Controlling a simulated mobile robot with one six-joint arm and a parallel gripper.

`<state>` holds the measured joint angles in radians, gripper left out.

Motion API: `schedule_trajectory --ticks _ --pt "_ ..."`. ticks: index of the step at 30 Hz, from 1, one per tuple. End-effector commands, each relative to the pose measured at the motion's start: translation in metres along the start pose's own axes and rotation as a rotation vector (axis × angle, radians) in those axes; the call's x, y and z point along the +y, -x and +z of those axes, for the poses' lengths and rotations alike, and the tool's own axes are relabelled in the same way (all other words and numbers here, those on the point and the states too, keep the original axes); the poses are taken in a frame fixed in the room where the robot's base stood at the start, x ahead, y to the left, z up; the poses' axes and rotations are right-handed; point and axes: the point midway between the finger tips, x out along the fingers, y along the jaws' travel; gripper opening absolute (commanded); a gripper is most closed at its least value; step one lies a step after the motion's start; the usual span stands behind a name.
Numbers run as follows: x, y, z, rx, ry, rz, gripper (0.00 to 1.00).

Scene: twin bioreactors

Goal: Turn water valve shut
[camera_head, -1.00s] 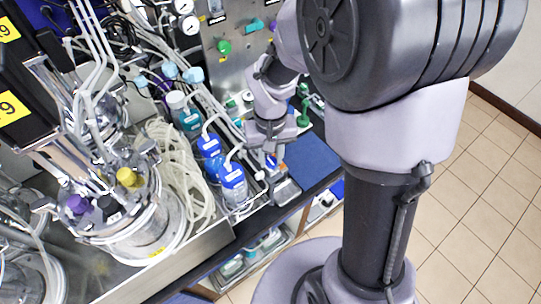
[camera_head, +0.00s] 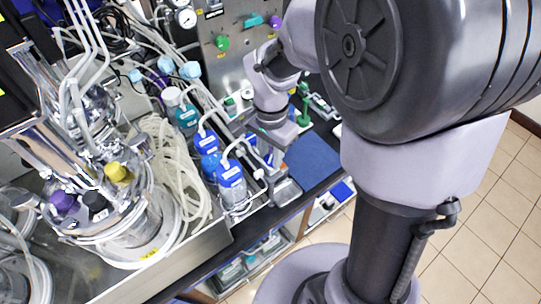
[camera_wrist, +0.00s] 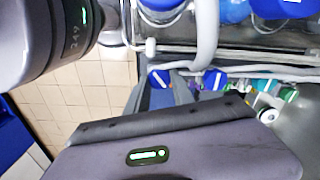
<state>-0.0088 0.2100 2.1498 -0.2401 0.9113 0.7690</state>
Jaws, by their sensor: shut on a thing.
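My gripper (camera_head: 278,155) reaches down beside the blue-labelled bottles at the right end of the bench. In the wrist view its fingers (camera_wrist: 162,90) are shut around a small blue round part with a white mark (camera_wrist: 160,78), which looks like a valve knob. The wrist and fingers hide most of this part in the head view. A second blue round part with a white mark (camera_wrist: 213,80) shows just right of the fingers. On the upright metal panel (camera_head: 232,70) are a green knob (camera_head: 222,42), a teal handle (camera_head: 253,20) and a purple knob (camera_head: 275,21), apart from my gripper.
Blue-labelled bottles (camera_head: 230,179) and coiled clear tubing (camera_head: 180,170) stand left of the gripper. Steel vessels (camera_head: 125,200) fill the left. A blue mat (camera_head: 313,158) lies right of the gripper. Tiled floor (camera_head: 490,220) is clear at the right.

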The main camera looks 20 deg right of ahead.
Motion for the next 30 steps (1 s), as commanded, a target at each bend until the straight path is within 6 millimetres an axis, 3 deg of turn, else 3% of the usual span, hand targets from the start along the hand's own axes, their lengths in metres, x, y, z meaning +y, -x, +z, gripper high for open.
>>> schedule_trajectory --ticks 15,30 --pt "0.0002 -0.001 -0.0002 0.001 -0.444 -0.002 0.0" --pt "0.0005 0.0003 -0.0002 0.001 -0.648 -0.002 0.0"
